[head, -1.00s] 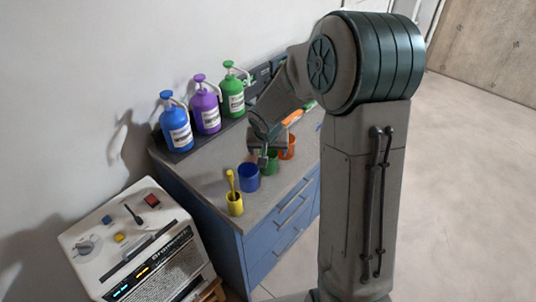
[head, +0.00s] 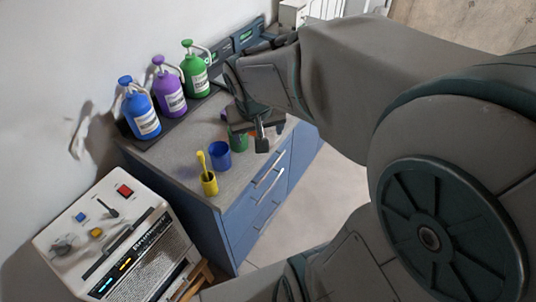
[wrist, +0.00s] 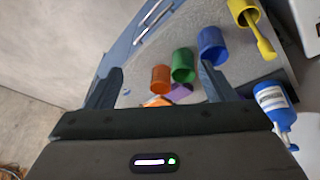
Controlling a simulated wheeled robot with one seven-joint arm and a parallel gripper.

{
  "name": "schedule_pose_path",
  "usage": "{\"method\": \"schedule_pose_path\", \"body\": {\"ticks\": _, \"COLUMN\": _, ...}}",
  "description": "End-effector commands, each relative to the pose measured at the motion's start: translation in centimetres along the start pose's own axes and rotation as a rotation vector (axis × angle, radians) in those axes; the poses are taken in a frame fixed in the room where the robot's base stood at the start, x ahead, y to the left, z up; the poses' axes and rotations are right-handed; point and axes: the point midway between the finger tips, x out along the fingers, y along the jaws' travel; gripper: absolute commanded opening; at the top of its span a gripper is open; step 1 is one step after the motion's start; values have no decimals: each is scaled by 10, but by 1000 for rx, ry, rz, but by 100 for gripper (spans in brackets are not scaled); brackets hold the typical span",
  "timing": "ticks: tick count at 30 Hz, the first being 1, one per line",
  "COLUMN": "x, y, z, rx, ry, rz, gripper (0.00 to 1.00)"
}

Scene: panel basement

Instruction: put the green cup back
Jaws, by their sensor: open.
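The green cup (head: 238,142) stands on the grey counter, to the right of the blue cup (head: 219,154), partly hidden behind my gripper (head: 250,132). In the wrist view the green cup (wrist: 183,67) stands upright between the blue cup (wrist: 212,46) and an orange cup (wrist: 161,80). My gripper (wrist: 160,86) is open and empty. Its two fingers are spread wide, with the green and orange cups seen in the gap beyond them. I cannot tell how far the tips are from the cups.
A yellow cup (head: 209,184) holding a yellow utensil stands at the counter's front left. Blue (head: 139,108), purple (head: 169,88) and green (head: 195,70) pump bottles line the wall side. A white control box (head: 110,240) stands left of the blue-drawered cabinet (head: 262,192). Small purple and orange items lie near the cups.

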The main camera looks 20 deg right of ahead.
Motion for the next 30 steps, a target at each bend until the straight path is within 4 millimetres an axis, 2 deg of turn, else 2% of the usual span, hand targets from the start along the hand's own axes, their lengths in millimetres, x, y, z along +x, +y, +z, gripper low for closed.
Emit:
{"method": "schedule_pose_path", "body": {"ticks": 1, "x": -12, "y": 3, "z": 16, "rx": -15, "ry": 0, "rz": -14, "gripper": 77}}
{"method": "schedule_pose_path", "body": {"ticks": 6, "x": -33, "y": 7, "z": 63, "rx": -71, "ry": -22, "rz": -78, "gripper": 77}}
{"method": "schedule_pose_path", "body": {"ticks": 11, "x": -42, "y": 7, "z": 87, "rx": -105, "ry": -33, "rz": -126, "gripper": 77}}
{"method": "schedule_pose_path", "body": {"ticks": 15, "x": -44, "y": 6, "z": 94, "rx": -117, "ry": -35, "rz": -140, "gripper": 77}}
{"method": "schedule_pose_path", "body": {"ticks": 30, "x": -44, "y": 6, "z": 93, "rx": -116, "ry": -36, "rz": -138, "gripper": 77}}
